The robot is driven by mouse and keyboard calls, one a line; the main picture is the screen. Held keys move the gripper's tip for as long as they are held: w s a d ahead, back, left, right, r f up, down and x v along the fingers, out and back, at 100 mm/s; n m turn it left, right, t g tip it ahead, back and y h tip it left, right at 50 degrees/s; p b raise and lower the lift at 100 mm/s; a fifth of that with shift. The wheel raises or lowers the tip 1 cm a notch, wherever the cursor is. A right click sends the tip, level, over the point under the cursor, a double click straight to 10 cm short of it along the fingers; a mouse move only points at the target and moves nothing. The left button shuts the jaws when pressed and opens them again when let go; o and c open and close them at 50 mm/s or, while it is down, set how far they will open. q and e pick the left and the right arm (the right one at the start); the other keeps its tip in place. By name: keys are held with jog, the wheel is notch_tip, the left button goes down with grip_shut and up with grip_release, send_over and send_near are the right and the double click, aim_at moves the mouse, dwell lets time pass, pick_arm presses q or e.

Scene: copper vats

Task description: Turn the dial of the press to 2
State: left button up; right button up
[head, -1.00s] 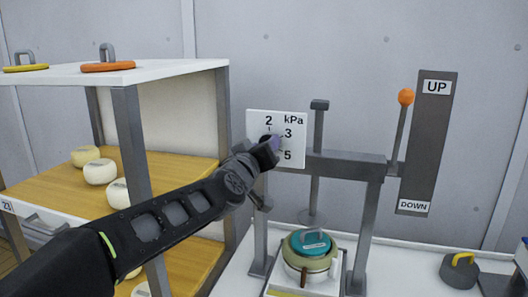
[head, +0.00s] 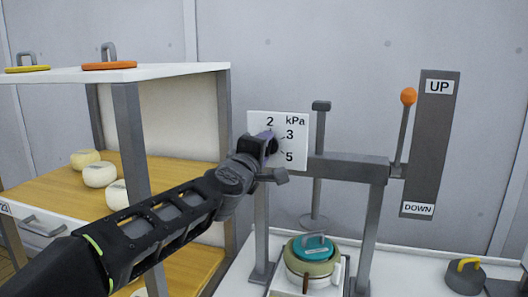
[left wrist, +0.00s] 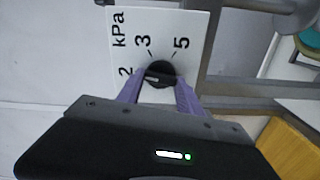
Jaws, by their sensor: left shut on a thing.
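The press dial is a black knob (left wrist: 160,73) on a white plate (head: 293,155) marked 2, 3, 5 and kPa. My left gripper (head: 268,146) is at the knob, its purple fingers on either side of it in the left wrist view (left wrist: 160,88), shut on it. A light mark on the knob appears to point toward the 2, though the fingers crowd it. In the head view the gripper hides much of the knob. The press (head: 345,168) stands behind and right of my gripper. My right gripper is out of view.
The press lever with an orange ball (head: 408,96) stands up beside the UP/DOWN board (head: 431,145). A green pot with a teal lid (head: 312,247) sits under the press. A shelf (head: 125,98) with cheeses stands left, close to my arm. A dark weight (head: 464,276) is at right.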

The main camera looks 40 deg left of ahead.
pick_arm(q)
jog(key=shift+f+n, duration=0.1)
jog(key=shift+n, duration=1)
jog(key=o, duration=1.4)
jog(key=shift+s, duration=0.1)
jog(key=v, duration=0.7)
jog(key=shift+s+d, duration=0.2)
jog(key=shift+s, duration=0.1)
